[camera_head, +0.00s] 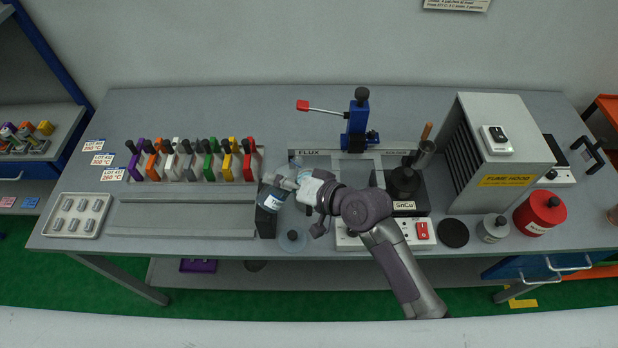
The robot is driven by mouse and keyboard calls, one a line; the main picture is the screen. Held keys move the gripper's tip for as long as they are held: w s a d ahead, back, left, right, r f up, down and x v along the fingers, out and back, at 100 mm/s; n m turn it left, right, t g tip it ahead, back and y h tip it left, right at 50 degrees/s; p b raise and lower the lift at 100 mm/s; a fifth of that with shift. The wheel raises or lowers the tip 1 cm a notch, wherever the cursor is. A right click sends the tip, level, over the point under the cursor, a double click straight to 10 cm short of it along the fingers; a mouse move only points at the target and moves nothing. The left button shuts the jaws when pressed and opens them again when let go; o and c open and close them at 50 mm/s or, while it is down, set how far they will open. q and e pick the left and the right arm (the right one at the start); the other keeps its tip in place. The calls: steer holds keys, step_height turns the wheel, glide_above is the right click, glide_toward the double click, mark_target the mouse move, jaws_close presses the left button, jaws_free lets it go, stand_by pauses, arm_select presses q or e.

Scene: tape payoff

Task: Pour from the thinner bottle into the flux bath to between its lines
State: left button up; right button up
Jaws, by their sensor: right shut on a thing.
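The thinner bottle (271,200) is pale blue-grey with a white label, left of the middle of the bench. My right gripper (279,184) is shut on it near its top. The bottle looks tilted, but its mouth is hard to make out behind the fingers. A strip marked FLUX (309,153) lies just behind and to the right of the gripper. The flux bath itself is not clearly distinguishable there, being partly covered by my right arm. Its lines and liquid level cannot be read. My left gripper is not in view.
A black block (265,223) and a clear round piece with a dark knob (292,238) are near the bottle. Coloured-handled clamps (190,165) stand left, a blue press (357,125) behind. The SnCu pot (403,184), fume hood (500,150) and red can (540,212) stand right.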

steer(key=shift+w+d+r+n+p, duration=0.1)
steer(key=shift+r+n+p, duration=0.2)
steer(key=shift+p, duration=0.25)
steer(key=n+t+h+p, duration=0.1)
steer(key=p, duration=0.1)
steer(key=r+n+t+h+p, duration=0.1)
steer(key=n+p, duration=0.1)
steer(key=p, duration=0.1)
steer(key=shift+w, duration=0.1)
steer(key=shift+f+n+t+h+p, duration=0.1)
steer(key=shift+n+t+h+p, duration=0.3)
steer(key=shift+p, duration=0.1)
steer(key=shift+f+n+t+h, duration=0.3)
steer(key=shift+n, duration=0.3)
steer(key=shift+r+n+t+h, duration=0.4)
steer(key=shift+r+n+t, duration=0.1)
steer(key=shift+n, duration=0.1)
steer(key=shift+d, duration=0.15)
